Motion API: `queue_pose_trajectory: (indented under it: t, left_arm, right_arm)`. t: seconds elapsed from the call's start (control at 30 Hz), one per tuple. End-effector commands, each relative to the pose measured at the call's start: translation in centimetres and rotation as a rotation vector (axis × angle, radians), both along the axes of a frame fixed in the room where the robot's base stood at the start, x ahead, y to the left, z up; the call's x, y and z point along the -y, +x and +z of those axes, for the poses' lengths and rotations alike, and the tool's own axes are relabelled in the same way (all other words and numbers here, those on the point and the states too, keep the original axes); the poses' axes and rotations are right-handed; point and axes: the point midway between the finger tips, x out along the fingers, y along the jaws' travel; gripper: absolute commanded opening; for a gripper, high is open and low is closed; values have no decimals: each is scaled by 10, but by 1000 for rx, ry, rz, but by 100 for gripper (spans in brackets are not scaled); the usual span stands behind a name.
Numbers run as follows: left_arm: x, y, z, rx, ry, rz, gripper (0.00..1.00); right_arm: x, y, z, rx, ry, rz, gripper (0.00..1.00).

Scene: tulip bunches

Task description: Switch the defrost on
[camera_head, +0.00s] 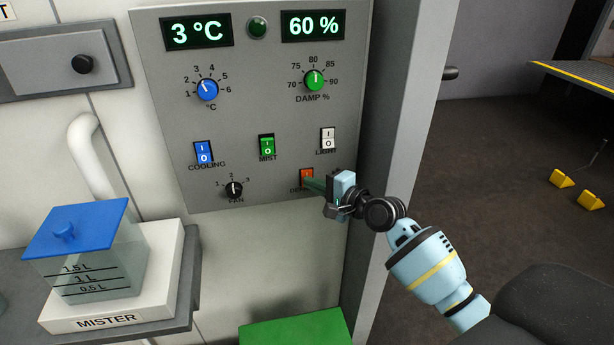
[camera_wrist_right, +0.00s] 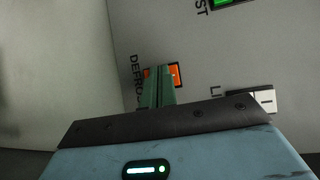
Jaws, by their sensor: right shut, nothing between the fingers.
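The orange defrost switch (camera_head: 307,174) is at the lower right of the grey control panel (camera_head: 270,185), its label partly hidden by my right gripper. My right gripper (camera_head: 308,183) is shut and empty, its green fingertips at the lower part of the switch. In the right wrist view the fingertips (camera_wrist_right: 160,78) lie in front of the orange defrost switch (camera_wrist_right: 174,72) and cover its middle. I cannot tell whether they touch it or which way the rocker is tipped. My left gripper is out of view.
Nearby on the panel are the white light switch (camera_head: 327,138), the green mist switch (camera_head: 267,146), the blue cooling switch (camera_head: 203,152) and the black fan knob (camera_head: 234,189). The mister tank (camera_head: 85,262) stands at the lower left. A grey door frame (camera_head: 400,130) is right of the panel.

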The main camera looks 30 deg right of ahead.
Motion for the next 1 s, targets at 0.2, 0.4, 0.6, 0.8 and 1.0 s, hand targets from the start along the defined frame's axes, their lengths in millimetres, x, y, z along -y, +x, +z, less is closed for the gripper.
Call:
queue_pose_trajectory:
  t: [0.2, 0.4, 0.6, 0.8, 1.0]
  left_arm:
    - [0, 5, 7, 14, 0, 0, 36]
    - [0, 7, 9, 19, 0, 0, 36]
    - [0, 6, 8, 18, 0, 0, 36]
    - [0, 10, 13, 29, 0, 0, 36]
    - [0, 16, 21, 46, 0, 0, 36]
  right_arm:
    - [-2, -9, -2, 2, 1, 0, 0]
    - [-3, -14, -4, 2, 1, 0, 0]
    - [-3, -14, -5, 1, 0, 0, 0]
    - [-6, -23, -8, 1, 1, 1, 0]
    - [-10, -38, -13, 3, 1, 0, 0]
